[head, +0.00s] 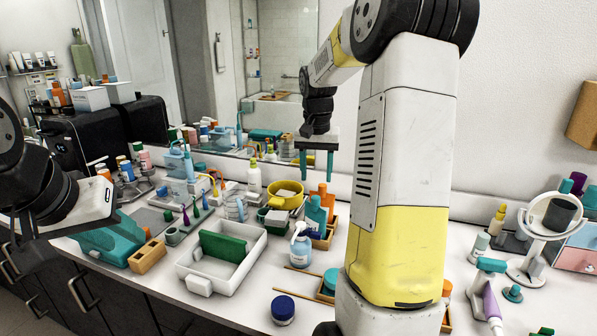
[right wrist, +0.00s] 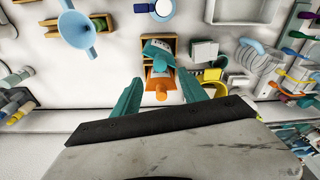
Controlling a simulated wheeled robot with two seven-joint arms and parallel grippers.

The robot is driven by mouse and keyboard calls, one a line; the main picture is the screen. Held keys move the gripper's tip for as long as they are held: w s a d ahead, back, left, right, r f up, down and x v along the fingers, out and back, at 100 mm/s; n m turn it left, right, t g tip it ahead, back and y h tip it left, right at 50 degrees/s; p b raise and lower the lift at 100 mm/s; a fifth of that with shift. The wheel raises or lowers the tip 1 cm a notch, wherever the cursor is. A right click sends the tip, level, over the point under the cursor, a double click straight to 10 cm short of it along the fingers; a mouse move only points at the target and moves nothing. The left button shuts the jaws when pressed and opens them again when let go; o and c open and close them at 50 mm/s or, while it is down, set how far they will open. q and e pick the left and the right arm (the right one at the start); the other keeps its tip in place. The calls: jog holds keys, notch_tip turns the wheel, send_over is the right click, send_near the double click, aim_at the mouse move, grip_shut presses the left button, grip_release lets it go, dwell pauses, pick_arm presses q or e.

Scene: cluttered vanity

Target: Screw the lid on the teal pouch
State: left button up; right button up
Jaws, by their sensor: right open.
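The teal pouch (head: 315,214) stands in a small wooden box at the middle of the counter, in front of an orange pouch. It also shows in the right wrist view (right wrist: 156,48). I cannot tell for sure which piece is its lid; a round teal piece (head: 331,279) lies in a wooden tray nearby. My right gripper (head: 317,172) is open and empty, pointing down above and behind the pouches; its teal fingers show in the right wrist view (right wrist: 163,100), apart from both pouches. My left gripper (head: 108,222) is at the left; its fingers are not clear.
The orange pouch (right wrist: 160,83) stands close to the teal one. A yellow bowl (head: 286,199) and a white tray (head: 193,263) are to the left. A light blue jar (head: 300,252) stands in front. A light blue funnel (right wrist: 76,30) is nearby. My right arm hides part of the counter.

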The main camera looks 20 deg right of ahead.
aim_at(316, 197)
jog(key=f, duration=0.7)
jog(key=shift+w+d+f, duration=0.15)
jog(key=shift+w+f, duration=0.15)
jog(key=shift+w, duration=0.1)
grip_shut()
jog(key=c, duration=0.9)
grip_release()
grip_shut()
jog(key=shift+m, duration=2.3)
